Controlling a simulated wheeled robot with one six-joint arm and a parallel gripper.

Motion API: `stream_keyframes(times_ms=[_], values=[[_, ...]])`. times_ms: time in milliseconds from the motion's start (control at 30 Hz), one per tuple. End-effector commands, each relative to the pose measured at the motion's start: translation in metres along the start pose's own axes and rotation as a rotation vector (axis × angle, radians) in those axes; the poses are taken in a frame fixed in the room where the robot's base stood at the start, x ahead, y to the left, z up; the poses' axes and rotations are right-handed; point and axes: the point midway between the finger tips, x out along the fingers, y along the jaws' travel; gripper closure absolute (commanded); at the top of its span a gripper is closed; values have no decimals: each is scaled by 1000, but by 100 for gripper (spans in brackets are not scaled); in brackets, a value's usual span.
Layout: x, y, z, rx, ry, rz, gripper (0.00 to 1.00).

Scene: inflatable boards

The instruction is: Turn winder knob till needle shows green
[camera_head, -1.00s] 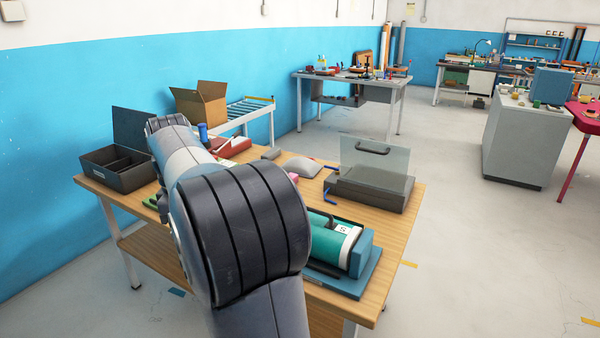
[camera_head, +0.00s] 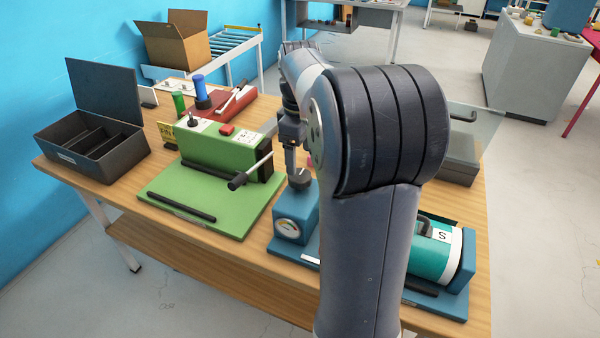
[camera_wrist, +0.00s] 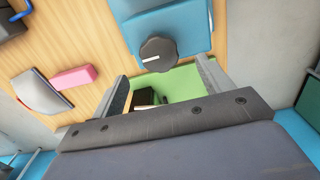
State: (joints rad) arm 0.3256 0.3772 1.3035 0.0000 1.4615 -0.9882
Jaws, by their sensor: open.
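The dark round winder knob (camera_head: 300,180) sits on top of a blue housing (camera_head: 297,208). The wrist view shows the knob (camera_wrist: 158,46) from above, with a white line across its top. A round dial (camera_head: 288,228) is on the housing's front; its needle and colours are too small to read surely. My gripper (camera_head: 291,165) is above the knob, pointing down. In the wrist view its two fingers (camera_wrist: 162,72) are spread apart, with the knob just beyond and between their tips. I cannot tell whether they touch it. The rest of the blue unit is partly hidden by my arm.
A green device (camera_head: 225,150) with a crank handle (camera_head: 250,172) stands close left of the housing. A teal roll (camera_head: 434,240) lies to the right. An open black box (camera_head: 90,140) is at the table's left. A pink block (camera_wrist: 73,78) lies nearby.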

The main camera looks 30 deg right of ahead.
Motion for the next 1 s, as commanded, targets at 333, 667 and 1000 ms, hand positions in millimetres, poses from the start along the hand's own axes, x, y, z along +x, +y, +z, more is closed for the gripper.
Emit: stream_keyframes(times_ms=[333, 667, 1000], values=[[56, 0, 0, 0, -1, -1, 25], [64, 0, 0, 0, 0, 1, 25], [64, 0, 0, 0, 0, 0, 46]])
